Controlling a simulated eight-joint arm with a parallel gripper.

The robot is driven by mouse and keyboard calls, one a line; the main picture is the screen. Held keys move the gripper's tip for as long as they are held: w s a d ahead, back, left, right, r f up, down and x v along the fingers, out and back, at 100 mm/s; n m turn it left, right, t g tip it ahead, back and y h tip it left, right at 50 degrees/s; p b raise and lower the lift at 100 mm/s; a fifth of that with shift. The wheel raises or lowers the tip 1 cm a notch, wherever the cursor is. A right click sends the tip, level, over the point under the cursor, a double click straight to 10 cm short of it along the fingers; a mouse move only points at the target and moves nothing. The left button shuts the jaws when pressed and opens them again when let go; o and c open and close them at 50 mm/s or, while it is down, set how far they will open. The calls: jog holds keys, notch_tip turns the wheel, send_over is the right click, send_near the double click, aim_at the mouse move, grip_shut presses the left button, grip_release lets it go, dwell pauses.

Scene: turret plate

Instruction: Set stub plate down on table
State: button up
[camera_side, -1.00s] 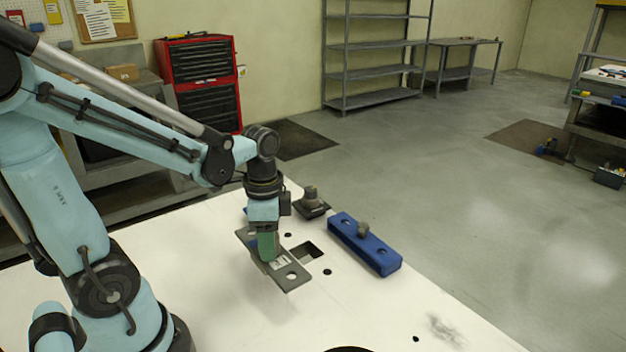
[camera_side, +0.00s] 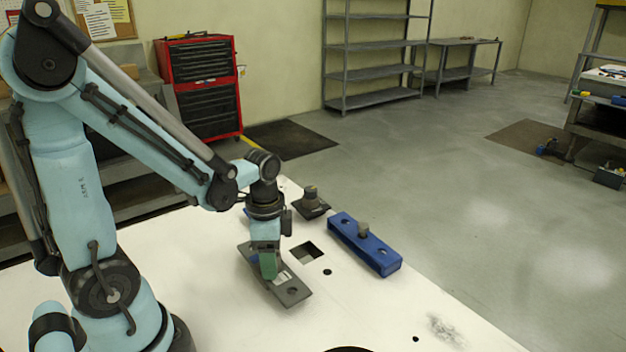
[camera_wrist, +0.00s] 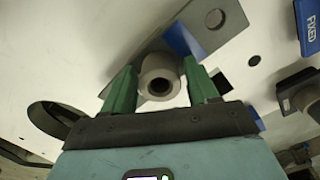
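The stub plate (camera_side: 291,293) is a grey rectangular plate with holes and a pale label. In the side view it lies low over the white table (camera_side: 215,312), left of the square opening (camera_side: 306,252). I cannot tell whether its underside touches the table. My gripper (camera_side: 268,265) is above the plate's middle, pointing down.
A blue bar (camera_side: 384,261) with a grey knob stands right of the opening; it reads FIXED in the wrist view (camera_wrist: 309,22). A dark base with a grey stub (camera_side: 311,203) stands behind it.

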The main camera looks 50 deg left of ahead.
jog(key=shift+o, duration=0.7)
jog(key=shift+r, duration=0.1)
notch_tip(320, 180, up, 12)
jog(key=w+d+f+n+t, duration=0.1)
jog(key=w+d+n+t, duration=0.1)
jog(key=d+n+t, duration=0.3)
jog(key=shift+w+d+f+n+t, duration=0.2)
jog(key=shift+w+d+n+t, duration=0.05)
jog(key=shift+n+t, duration=0.75)
